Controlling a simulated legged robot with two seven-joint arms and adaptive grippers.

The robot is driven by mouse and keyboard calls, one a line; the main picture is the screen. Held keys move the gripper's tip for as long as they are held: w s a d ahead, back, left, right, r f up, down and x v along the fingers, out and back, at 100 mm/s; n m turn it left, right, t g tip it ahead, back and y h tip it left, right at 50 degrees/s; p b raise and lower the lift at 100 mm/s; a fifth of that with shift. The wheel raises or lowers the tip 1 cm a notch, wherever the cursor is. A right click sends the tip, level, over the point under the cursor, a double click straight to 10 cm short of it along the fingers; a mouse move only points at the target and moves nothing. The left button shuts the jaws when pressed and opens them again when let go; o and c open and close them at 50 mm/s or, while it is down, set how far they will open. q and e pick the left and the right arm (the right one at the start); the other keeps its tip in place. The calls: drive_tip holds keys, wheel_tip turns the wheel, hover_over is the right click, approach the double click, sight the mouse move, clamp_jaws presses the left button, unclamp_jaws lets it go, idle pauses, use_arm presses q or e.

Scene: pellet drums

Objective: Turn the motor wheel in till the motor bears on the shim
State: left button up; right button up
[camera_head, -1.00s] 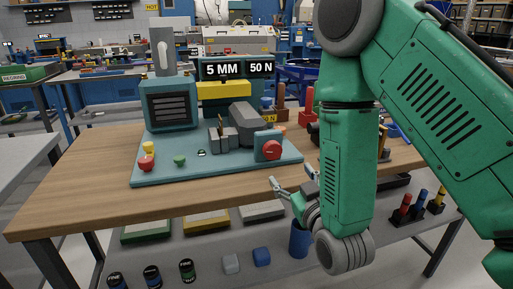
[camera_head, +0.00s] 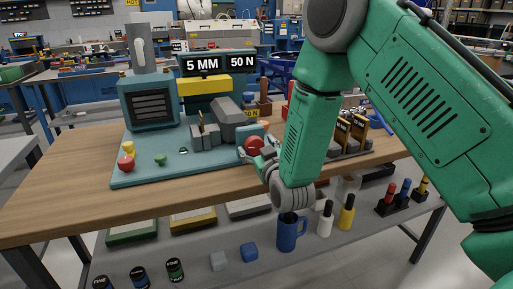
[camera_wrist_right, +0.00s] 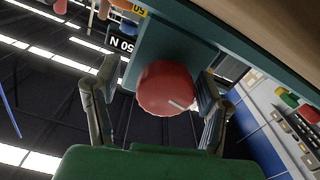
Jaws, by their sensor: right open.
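The red motor wheel (camera_head: 254,144) sits on a teal bracket at the right front of the teal machine base (camera_head: 150,178). The grey motor (camera_head: 232,124) lies behind it, with small grey blocks (camera_head: 204,134) to its left. I cannot make out the shim. My right gripper (camera_head: 259,160) is at the wheel, partly hidden by its own wrist. In the right wrist view the wheel (camera_wrist_right: 165,90), with a pale mark, lies between the two spread fingers (camera_wrist_right: 157,80). A gap shows on the left; the right finger is close to the rim. My left gripper is out of view.
Red (camera_head: 126,163) and green (camera_head: 160,159) buttons sit on the base's left. Black-and-orange items (camera_head: 350,130) stand right of my arm.

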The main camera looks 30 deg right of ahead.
drive_tip(key=shift+a, duration=0.4)
drive_tip(key=c, duration=1.1)
drive_tip(key=shift+a+r, duration=0.1)
drive_tip(key=shift+a, duration=0.05)
drive_tip(key=shift+c, duration=0.2)
drive_tip(key=shift+d+m, duration=0.2)
drive_tip(key=shift+m, duration=0.5)
drive_tip(key=shift+w+r+m+b, duration=0.15)
drive_tip(key=shift+m+b, duration=0.3)
drive_tip(key=shift+m, duration=2.25)
